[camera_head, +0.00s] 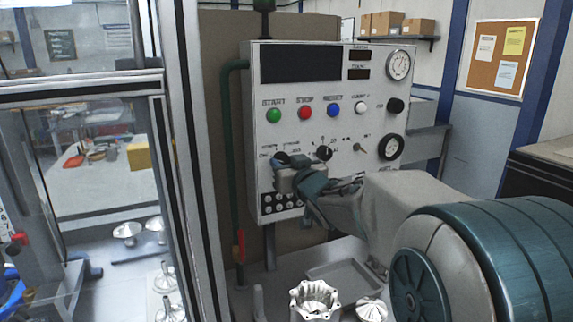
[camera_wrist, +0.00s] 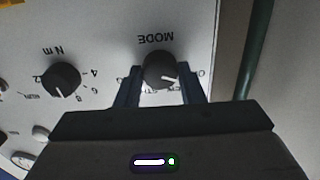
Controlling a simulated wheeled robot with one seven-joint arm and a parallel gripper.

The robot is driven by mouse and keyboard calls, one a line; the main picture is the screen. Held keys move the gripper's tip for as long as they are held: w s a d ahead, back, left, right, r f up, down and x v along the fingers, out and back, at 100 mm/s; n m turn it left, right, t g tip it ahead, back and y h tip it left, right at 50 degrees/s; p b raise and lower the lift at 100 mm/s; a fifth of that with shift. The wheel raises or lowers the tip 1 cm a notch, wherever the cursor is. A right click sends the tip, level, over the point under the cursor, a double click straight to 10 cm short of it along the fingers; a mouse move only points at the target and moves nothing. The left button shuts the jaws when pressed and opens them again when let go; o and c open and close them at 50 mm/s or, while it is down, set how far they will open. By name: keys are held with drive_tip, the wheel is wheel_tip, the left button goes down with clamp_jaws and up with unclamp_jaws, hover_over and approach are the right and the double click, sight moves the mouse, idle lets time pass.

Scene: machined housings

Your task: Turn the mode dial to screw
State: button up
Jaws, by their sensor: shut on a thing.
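The black round mode dial (camera_wrist: 160,70) sits on the pale control panel under the word MODE, upside down in the wrist view. My gripper (camera_wrist: 161,76) is shut on it, with one dark finger at each side. The dial's white pointer mark aims to the lower right in that view. The labels around it are partly covered by the fingers, so I cannot read which setting it points to. In the head view my gripper (camera_head: 287,168) is against the panel's lower left and mostly hides the dial.
The control panel (camera_head: 310,95) also has green, red, blue and white buttons and gauges at its right. A second black dial marked N m (camera_wrist: 60,79) is close beside the mode dial. A green pipe (camera_head: 228,150) runs down the panel's left. Metal housings (camera_head: 315,300) stand below.

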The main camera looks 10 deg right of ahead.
drive_tip(key=m+p, duration=0.1)
drive_tip(key=m, duration=0.3)
drive_tip(key=shift+p, duration=0.3)
drive_tip(key=shift+m+p, duration=0.6)
drive_tip(key=shift+m, duration=1.6)
drive_tip(key=o, duration=1)
drive_tip(key=shift+s, duration=0.1)
